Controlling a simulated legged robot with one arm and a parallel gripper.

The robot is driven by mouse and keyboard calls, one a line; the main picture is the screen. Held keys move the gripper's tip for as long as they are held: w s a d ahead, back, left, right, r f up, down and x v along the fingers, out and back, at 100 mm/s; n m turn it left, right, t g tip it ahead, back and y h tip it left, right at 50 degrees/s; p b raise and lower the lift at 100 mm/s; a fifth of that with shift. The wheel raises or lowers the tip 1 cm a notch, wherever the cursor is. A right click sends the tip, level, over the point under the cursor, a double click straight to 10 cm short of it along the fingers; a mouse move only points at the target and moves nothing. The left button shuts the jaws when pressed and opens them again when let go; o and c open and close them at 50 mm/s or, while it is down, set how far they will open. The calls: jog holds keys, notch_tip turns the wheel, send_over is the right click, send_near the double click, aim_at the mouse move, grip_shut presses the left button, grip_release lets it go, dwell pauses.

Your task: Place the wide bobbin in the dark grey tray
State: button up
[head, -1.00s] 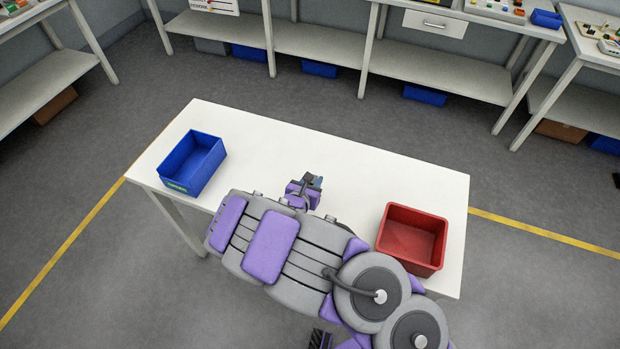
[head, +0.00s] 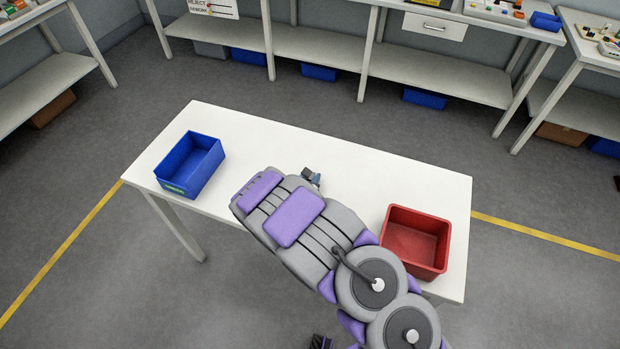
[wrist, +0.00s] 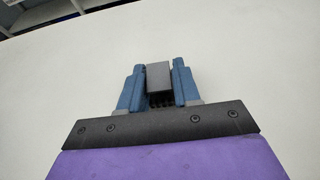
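My gripper (wrist: 159,85) has two blue fingers, one on each side of a small dark grey block (wrist: 158,78). The fingers appear to press on its sides, so the gripper looks shut on it. I cannot tell whether this block is the wide bobbin. In the head view my gripper (head: 311,177) is over the middle of the white table, mostly hidden behind my arm. I see no dark grey tray in either view. A blue bin (head: 190,165) stands at the table's left end and a red bin (head: 414,240) at its right end. Both look empty.
The white table (head: 350,165) is bare between the bins, though my arm covers its near middle edge. Benches with shelves (head: 440,80) stand along the back wall, with blue bins beneath. Grey floor lies open around the table.

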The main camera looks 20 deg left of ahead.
jog(key=o, duration=0.4)
jog(key=shift+d, duration=0.2)
jog(key=shift+s+a+r, duration=0.15)
jog(key=shift+s, duration=0.15)
jog(key=p+v, duration=0.2)
jog(key=v, duration=0.9)
jog(key=shift+s+p, duration=0.2)
jog(key=shift+p, duration=0.1)
